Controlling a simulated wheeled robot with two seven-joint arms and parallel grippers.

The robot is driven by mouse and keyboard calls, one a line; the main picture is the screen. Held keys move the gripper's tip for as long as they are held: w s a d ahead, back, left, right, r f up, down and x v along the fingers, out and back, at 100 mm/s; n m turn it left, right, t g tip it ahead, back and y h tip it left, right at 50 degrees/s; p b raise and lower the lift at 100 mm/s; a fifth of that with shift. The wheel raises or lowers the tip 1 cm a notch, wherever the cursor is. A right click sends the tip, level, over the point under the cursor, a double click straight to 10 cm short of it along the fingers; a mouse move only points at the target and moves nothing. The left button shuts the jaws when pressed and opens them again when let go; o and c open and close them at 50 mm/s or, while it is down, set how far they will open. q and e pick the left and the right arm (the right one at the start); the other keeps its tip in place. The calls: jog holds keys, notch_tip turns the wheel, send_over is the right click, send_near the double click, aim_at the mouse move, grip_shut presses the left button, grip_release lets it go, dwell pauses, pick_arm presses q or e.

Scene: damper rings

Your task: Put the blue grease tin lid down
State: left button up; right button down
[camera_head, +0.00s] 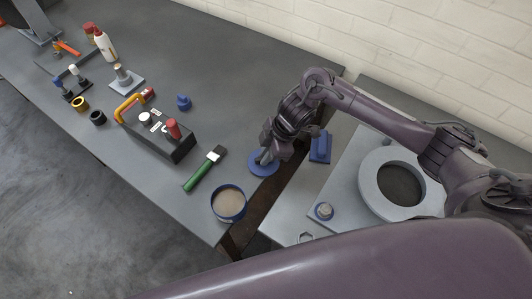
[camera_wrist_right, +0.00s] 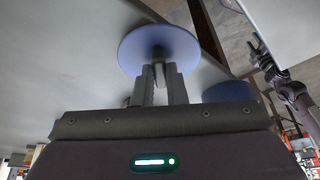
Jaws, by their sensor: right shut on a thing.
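The blue grease tin lid (camera_head: 262,163) is a flat disc with a knob, near the right edge of the grey workbench. My right gripper (camera_head: 267,155) is shut on its knob, and the right wrist view shows the lid (camera_wrist_right: 158,48) beyond the fingertips (camera_wrist_right: 159,75). I cannot tell whether the lid touches the bench. The open blue grease tin (camera_head: 228,204), with beige grease inside, stands at the near corner, just left of and nearer than the lid. A dark arm at the right of the wrist view looks like my left one; its fingers are too small to read.
A green-handled brush (camera_head: 205,168) lies left of the lid. A dark box with an orange handle (camera_head: 158,135) and a small blue part (camera_head: 183,102) stand further back. A gap separates the bench from a grey plate with a large ring (camera_head: 375,190). Bare bench lies behind the lid.

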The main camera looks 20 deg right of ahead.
jog(key=c, duration=1.4)
grip_release()
jog(key=v, duration=0.7)
jog(key=shift+d+r+b, duration=0.15)
jog(key=shift+r+b, duration=0.2)
grip_shut()
jog(key=shift+f, duration=0.1)
